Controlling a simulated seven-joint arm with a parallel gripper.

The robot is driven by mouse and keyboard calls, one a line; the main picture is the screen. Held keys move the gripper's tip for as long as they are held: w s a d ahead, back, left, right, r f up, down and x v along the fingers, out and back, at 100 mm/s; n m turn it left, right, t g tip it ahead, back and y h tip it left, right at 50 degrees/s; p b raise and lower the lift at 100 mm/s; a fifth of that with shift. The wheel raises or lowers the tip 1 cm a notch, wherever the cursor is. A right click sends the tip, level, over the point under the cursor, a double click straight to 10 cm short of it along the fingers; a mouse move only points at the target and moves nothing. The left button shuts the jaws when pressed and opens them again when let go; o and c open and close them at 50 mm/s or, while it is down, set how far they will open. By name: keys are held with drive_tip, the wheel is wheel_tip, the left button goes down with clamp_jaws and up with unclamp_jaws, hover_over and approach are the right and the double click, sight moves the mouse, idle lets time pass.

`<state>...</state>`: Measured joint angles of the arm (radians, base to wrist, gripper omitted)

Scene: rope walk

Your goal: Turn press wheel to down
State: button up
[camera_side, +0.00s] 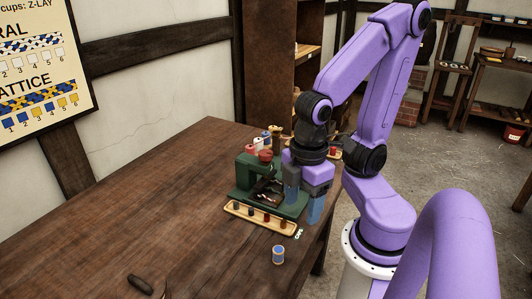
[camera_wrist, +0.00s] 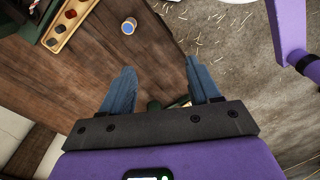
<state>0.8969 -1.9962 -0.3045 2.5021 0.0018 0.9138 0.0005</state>
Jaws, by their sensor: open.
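A green press (camera_side: 245,172) stands near the table's far right edge. A dark spoked part (camera_side: 268,190), which may be the press wheel, sits at its front; a red round knob (camera_side: 265,155) is on top. I cannot tell which way the wheel is turned. My gripper (camera_side: 303,207) points down just right of the press, its blue fingers apart and nothing visibly held. In the wrist view my gripper (camera_wrist: 161,75) also shows spread fingers, with a bit of green low between them. The fingers partly hide the press's right side.
A wooden tray (camera_side: 233,207) with several coloured pieces lies along the press's front. A blue-topped spool (camera_side: 278,254) stands nearer on the table (camera_side: 190,215). Several spools stand behind the press. A dark object (camera_side: 140,284) lies at the near edge. The table's left is clear.

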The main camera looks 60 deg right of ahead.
drive_tip(key=shift+o, duration=0.9)
drive_tip(key=shift+w, duration=0.1)
drive_tip(key=w+d+r+m, duration=0.1)
drive_tip(key=w+r, duration=0.2)
drive_tip(key=w, duration=0.6)
wheel_tip(320, 180, up, 6)
drive_tip(key=m, duration=0.3)
hover_over(266, 153)
wheel_tip(266, 153, down, 18)
drive_tip(key=shift+w+d+r, duration=0.1)
drive_tip(key=shift+w+r, duration=0.05)
